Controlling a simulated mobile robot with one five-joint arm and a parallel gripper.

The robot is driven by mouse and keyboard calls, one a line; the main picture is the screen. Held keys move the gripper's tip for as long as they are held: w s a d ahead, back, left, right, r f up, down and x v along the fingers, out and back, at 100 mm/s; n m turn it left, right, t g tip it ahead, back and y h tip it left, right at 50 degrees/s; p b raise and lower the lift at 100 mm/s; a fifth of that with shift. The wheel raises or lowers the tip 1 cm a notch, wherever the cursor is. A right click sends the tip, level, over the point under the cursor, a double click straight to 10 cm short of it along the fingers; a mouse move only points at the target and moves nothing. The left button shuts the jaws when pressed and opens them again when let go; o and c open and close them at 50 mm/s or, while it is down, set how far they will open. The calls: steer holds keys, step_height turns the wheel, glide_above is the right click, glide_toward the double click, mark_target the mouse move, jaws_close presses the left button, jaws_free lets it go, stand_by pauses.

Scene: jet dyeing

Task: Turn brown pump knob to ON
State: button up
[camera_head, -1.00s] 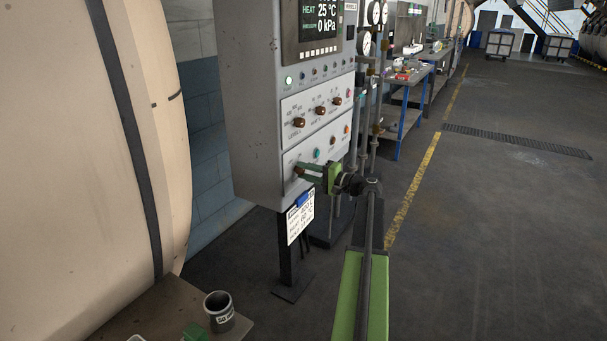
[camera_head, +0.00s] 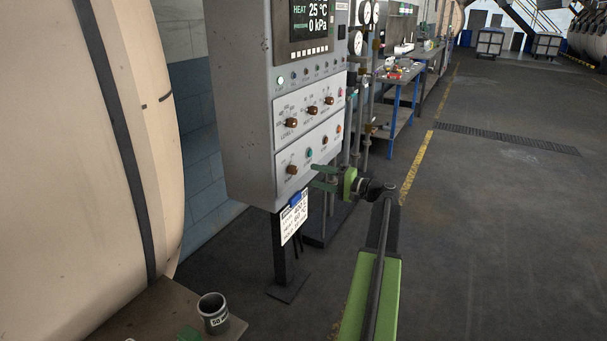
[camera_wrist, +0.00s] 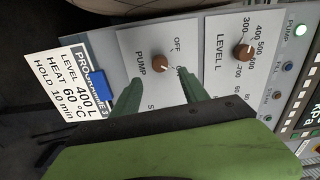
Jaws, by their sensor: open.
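The brown pump knob (camera_head: 291,169) is on the lower panel of the grey control cabinet. In the wrist view the pump knob (camera_wrist: 160,64) shows between the word PUMP and the word OFF; its exact pointing is too small to tell. The ON label is not readable. My gripper (camera_head: 322,178) is open and empty, to the right of the knob and apart from it. In the wrist view my gripper (camera_wrist: 160,79) has its green fingers spread, tips just below the knob in the picture. A green-white PUMP lamp (camera_wrist: 302,30) glows at the upper right.
The brown LEVEL L knob (camera_head: 291,123) sits on the upper panel, above the pump knob. A programme card (camera_head: 294,218) with a blue clip hangs at the cabinet's lower edge. Pipes and gauges stand to the right. A dark cup (camera_head: 214,316) stands at front left. Floor at right is clear.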

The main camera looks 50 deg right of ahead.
steer(key=v, duration=0.9)
steer(key=shift+s, duration=0.3)
